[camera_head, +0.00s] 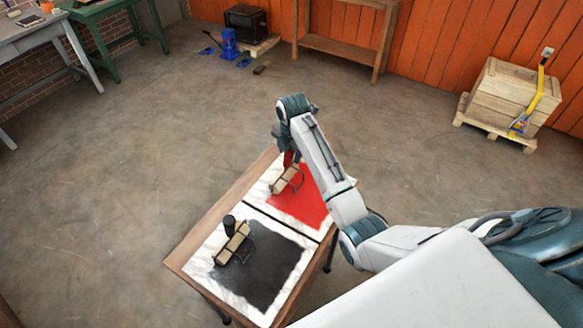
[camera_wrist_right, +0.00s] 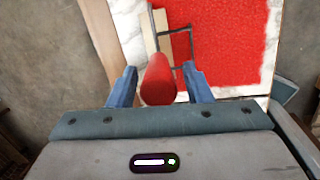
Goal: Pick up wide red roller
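The red roller has an upright red handle (camera_wrist_right: 158,82), a pale wooden body (camera_head: 284,181) and a dark wire frame. It stands at the left edge of the red ink patch (camera_head: 304,204) on the far white slab. My right gripper (camera_wrist_right: 160,72) is above the roller with its fingers on either side of the red handle. In the right wrist view, gaps show between the handle and both fingers, so it is open. In the head view, my right gripper (camera_head: 289,147) partly hides the handle. My left gripper is not in view.
A second roller with a black handle (camera_head: 230,225) stands beside black ink (camera_head: 266,268) on the near slab. Both slabs lie on a small wooden table (camera_head: 226,201). A crate (camera_head: 505,92) on a pallet stands far right. Floor left of the table is clear.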

